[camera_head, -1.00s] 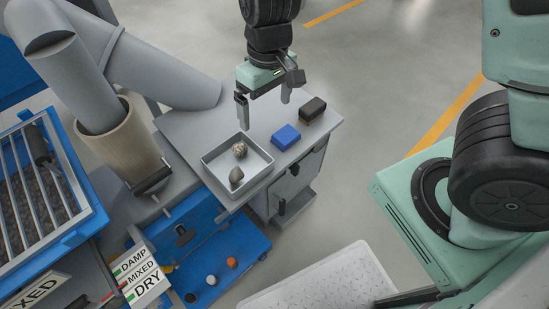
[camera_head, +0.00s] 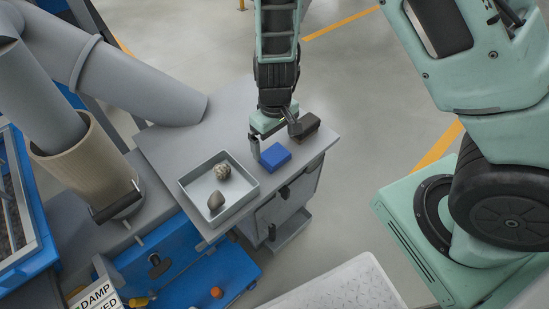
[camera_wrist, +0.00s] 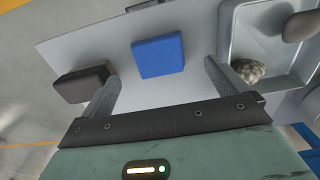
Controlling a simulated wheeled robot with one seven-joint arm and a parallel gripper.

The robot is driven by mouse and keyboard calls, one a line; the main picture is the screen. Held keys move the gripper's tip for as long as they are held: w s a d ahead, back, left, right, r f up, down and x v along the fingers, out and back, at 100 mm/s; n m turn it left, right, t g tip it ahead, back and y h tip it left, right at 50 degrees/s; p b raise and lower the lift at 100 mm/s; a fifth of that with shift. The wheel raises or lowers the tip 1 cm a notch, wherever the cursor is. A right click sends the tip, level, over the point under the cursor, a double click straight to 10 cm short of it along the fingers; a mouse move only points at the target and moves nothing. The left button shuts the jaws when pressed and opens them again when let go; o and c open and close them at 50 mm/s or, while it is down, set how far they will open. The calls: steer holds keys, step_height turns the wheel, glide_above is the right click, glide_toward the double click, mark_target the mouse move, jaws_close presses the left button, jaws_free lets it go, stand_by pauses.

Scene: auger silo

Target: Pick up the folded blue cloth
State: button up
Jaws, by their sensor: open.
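The folded blue cloth (camera_head: 275,158) is a small flat block on the grey bench top, between the tray and a dark block. In the wrist view the cloth (camera_wrist: 158,57) lies flat, ahead of the fingertips and roughly midway between them. My gripper (camera_head: 272,147) is open and empty, above the bench close to the cloth. Its two fingers show in the wrist view (camera_wrist: 158,78), one on each side. They do not appear to touch the cloth. In the head view my gripper hides part of the area behind the cloth.
A dark brown block (camera_head: 304,126) lies right of the cloth in the head view. A grey tray (camera_head: 247,187) holding two stone-like lumps stands to its left. A large grey pipe (camera_head: 140,75) crosses the bench's far left. Bare bench top (camera_head: 173,148) shows behind the tray.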

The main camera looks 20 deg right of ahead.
mark_target(275, 154)
step_height(275, 154, down, 5)
steer(key=shift+w+f+b, duration=0.1)
steer(key=shift+b, duration=0.7)
steer(key=c, duration=1.1)
step_height(275, 154, up, 10)
steer(key=p, duration=0.3)
